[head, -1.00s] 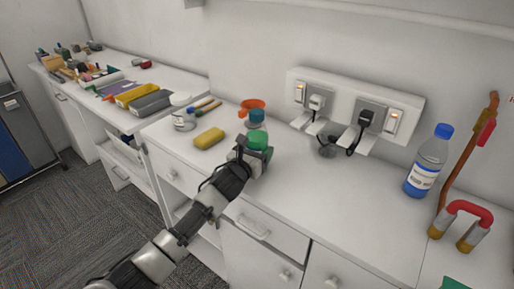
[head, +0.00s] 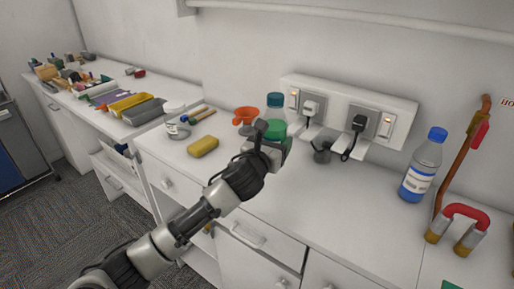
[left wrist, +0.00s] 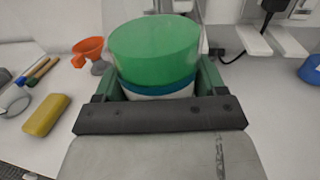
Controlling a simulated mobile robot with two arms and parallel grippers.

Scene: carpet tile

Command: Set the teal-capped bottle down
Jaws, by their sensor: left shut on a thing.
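The teal-capped bottle shows its teal cap (head: 275,100) above a clear upper part and green contents (head: 273,129) in the head view. My left gripper (head: 264,146) is shut on the bottle's body and holds it about upright over the counter (head: 330,205). In the left wrist view the bottle's green contents (left wrist: 153,50) and a label with a blue band and white below sit between the fingers. The cap is out of that view. The bottle's base is hidden behind the gripper, so I cannot tell its exact height. My right gripper is not in view.
A yellow sponge (head: 203,146), an orange funnel (head: 246,115) and a jar (head: 176,130) stand left of the bottle. A socket panel (head: 345,115) with plugs and cords is behind it. A blue-capped bottle (head: 423,165) stands at right.

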